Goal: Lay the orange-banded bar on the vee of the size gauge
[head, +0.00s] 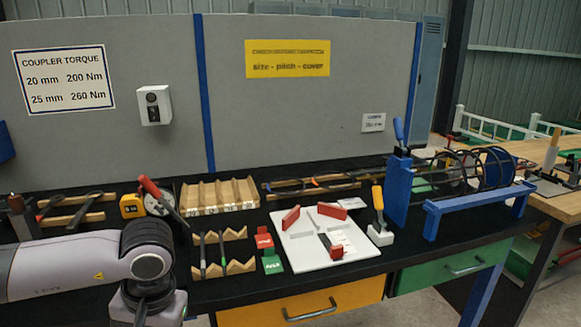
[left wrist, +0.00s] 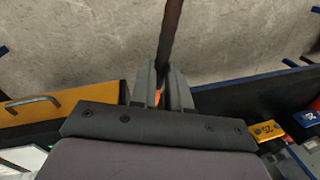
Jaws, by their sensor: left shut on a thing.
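In the left wrist view my left gripper (left wrist: 162,85) is shut on a dark bar (left wrist: 172,30). The bar runs up and away from the fingers, and a bit of orange band (left wrist: 158,97) shows between them. In the head view my left arm comes in at the lower left; its fingers and the bar are not visible there. A white plate with red blocks (head: 302,251), which looks like the size gauge, lies on the black bench right of my arm. My right gripper is not in view.
Zigzag wooden rests (head: 238,267) with bars stand between my arm and the plate. Red and green tags (head: 273,265) lie beside them. A yellow-handled tool (head: 379,215) and a blue stand with a cage (head: 398,190) are on the right. Drawers (head: 310,306) front the bench.

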